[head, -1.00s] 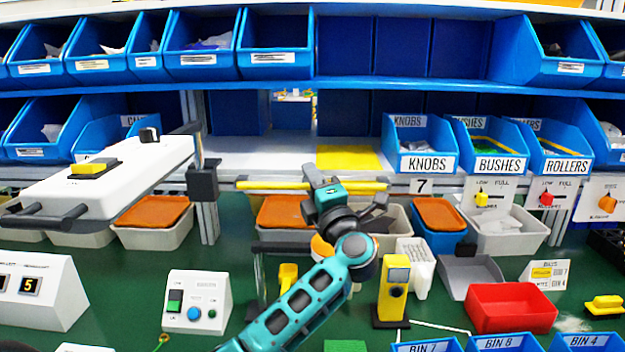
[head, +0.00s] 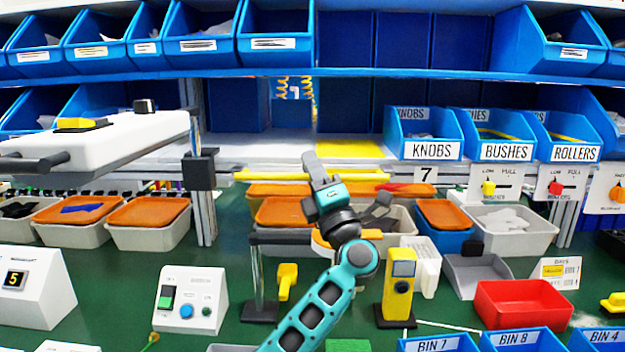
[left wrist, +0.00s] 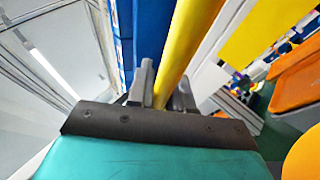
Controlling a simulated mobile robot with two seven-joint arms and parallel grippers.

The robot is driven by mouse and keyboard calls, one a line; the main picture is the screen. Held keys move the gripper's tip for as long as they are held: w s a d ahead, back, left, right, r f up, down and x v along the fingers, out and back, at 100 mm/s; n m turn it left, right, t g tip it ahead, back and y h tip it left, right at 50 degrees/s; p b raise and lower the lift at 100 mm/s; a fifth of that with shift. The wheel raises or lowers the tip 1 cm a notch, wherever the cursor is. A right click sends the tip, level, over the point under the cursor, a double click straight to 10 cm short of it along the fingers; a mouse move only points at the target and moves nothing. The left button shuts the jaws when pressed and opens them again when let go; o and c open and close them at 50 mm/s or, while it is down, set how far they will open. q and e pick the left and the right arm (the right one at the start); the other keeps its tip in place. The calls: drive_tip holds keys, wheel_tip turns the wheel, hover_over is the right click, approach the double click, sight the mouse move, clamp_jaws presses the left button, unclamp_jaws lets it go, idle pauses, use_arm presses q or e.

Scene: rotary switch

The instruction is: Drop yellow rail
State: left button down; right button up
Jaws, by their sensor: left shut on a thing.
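The yellow rail (head: 262,176) is a long thin bar lying level across the middle of the head view, in front of the shelf edge. My left gripper (head: 314,176) is shut on it near its middle and hides that part. In the left wrist view the yellow rail (left wrist: 190,40) runs between the two grey fingers of my left gripper (left wrist: 163,95) and out past the top of the picture. Whether the rail touches anything behind or below it I cannot tell. My right gripper is not in view.
A yellow patch (head: 350,149) lies on the white shelf behind the rail. Blue bins labelled KNOBS (head: 425,140), BUSHES and ROLLERS stand to the right. Orange-lidded boxes (head: 285,212) sit below the rail. A white machine (head: 110,142) stands at left. A yellow post (head: 400,285) stands to the right of my arm.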

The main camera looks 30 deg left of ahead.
use_arm(q)
drive_tip(key=shift+d+f, duration=0.1)
drive_tip(key=shift+f, duration=0.15)
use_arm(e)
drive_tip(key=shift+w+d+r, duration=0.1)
use_arm(q)
drive_tip(key=c, duration=1.4)
unclamp_jaws()
drive_tip(key=o, duration=0.3)
drive_tip(key=shift+r, duration=0.15)
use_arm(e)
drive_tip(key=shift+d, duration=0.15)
use_arm(q)
drive_tip(key=b+v, duration=0.1)
drive_tip(key=v, duration=1.2)
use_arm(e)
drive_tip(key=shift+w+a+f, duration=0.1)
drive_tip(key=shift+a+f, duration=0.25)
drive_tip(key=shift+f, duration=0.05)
